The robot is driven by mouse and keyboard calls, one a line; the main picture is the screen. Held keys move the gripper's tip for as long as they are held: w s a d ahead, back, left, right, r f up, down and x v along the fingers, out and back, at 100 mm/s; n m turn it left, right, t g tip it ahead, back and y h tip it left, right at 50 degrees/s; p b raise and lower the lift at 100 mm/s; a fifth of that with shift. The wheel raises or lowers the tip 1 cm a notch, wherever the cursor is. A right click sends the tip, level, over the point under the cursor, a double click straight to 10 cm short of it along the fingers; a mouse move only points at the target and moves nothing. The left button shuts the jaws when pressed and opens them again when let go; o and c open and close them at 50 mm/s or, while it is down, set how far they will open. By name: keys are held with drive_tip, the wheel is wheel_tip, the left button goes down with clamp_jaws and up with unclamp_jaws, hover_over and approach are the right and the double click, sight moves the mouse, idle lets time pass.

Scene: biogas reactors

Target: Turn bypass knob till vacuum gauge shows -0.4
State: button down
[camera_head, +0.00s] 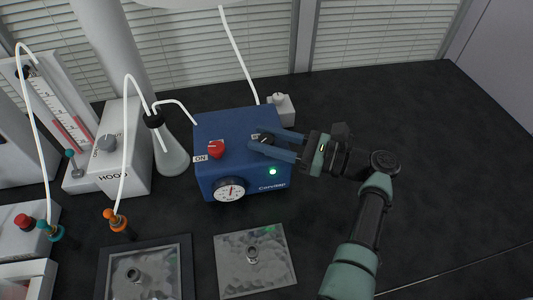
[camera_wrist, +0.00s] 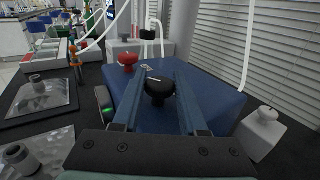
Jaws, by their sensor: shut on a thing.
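The blue vacuum pump box (camera_head: 222,125) stands on the dark bench in the middle of the head view. The black bypass knob (camera_head: 266,138) is on its top at the right. My gripper (camera_head: 258,143) reaches in from the right, shut on the knob. In the wrist view the black knob (camera_wrist: 158,90) sits between the two blue fingers. The round vacuum gauge (camera_head: 230,189) is on the front face; its needle points roughly upward, but the numbers are too small to read. A red knob (camera_head: 216,148) beside an ON label is on the top left. A green light (camera_head: 273,171) glows on the front.
A glass flask (camera_head: 171,155) with white tubing stands close left of the pump. A white HOOD box (camera_head: 122,150) is farther left. A small white box (camera_head: 282,108) is behind the pump. Metal plates (camera_head: 255,262) lie in front. The bench at right is clear.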

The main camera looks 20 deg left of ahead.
drive_tip(key=shift+f+n+g+b, duration=0.2)
drive_tip(key=shift+n+g+b, duration=0.7)
drive_tip(key=shift+g+b, duration=0.8)
drive_tip(key=shift+b, duration=0.55)
drive_tip(key=shift+r+n+h+b, duration=0.2)
drive_tip(key=shift+n+h+b, duration=0.1)
drive_tip(key=shift+c, duration=2.4)
unclamp_jaws()
drive_tip(key=shift+r, duration=0.1)
